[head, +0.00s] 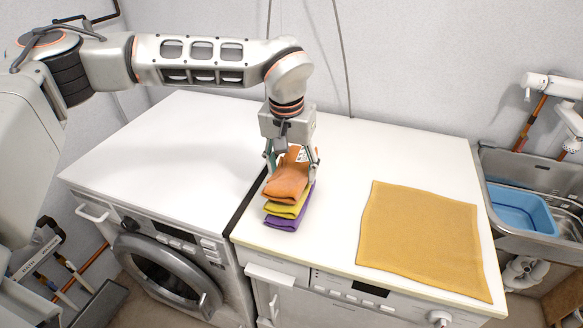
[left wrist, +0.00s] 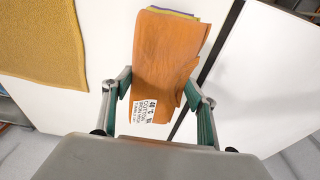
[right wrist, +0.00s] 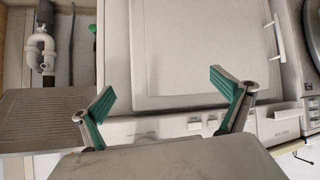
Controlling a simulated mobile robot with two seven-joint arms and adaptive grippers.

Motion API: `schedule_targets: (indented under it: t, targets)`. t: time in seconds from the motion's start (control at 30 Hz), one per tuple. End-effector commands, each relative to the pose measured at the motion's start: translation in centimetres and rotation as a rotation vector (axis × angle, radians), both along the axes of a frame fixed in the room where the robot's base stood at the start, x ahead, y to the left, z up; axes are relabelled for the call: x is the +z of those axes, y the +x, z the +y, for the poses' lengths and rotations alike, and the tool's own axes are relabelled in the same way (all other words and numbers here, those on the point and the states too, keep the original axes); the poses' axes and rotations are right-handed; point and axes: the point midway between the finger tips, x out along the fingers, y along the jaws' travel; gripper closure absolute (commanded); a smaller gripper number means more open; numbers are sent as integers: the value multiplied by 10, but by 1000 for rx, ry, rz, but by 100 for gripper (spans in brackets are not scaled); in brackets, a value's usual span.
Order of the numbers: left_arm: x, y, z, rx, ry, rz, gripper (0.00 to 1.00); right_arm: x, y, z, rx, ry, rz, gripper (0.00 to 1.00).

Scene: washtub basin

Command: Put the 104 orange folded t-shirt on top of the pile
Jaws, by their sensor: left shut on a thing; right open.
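The orange folded t-shirt (head: 287,180) is the top layer of a small stack on the white top of the right-hand machine. A yellow folded piece (head: 286,209) lies under it, and a purple one (head: 283,222) is at the bottom. My left gripper (head: 291,170) points down with its fingers on either side of the orange shirt, shut on it. In the left wrist view the orange shirt (left wrist: 165,55) shows a white printed label facing the camera, between the fingers (left wrist: 158,105). My right gripper (right wrist: 162,85) is open and empty in the right wrist view, facing a machine's front.
A flat mustard cloth (head: 425,240) lies to the right of the stack. A sink with a blue tub (head: 522,210) stands at the far right. The left-hand machine top (head: 170,160) is clear. A dark gap separates the machines beside the stack.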

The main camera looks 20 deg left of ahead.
Motion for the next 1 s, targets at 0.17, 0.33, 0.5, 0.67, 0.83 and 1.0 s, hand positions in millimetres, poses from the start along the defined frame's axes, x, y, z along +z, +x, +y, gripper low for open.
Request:
schedule_targets:
  t: [0.17, 0.33, 0.5, 0.67, 0.83, 1.0]
  targets:
    - [-3, 0, 0, 0, 0, 0, 67, 0, 0, -1, 0, -1, 1, 0]
    - [-3, 0, 0, 0, 0, 1, 26, -1, 0, -1, 0, -1, 2, 0]
    - [-3, 0, 0, 0, 0, 0, 26, -2, -1, -1, 1, -3, 3, 0]
    - [0, 0, 0, 0, 0, 0, 26, -2, -1, -1, 1, -3, 4, 0]
    - [22, -2, 0, 0, 0, -5, 26, -3, -1, -1, 1, -2, 5, 0]
    - [57, -7, 0, 1, 0, -4, 26, -3, -1, -1, 1, -2, 5, 0]
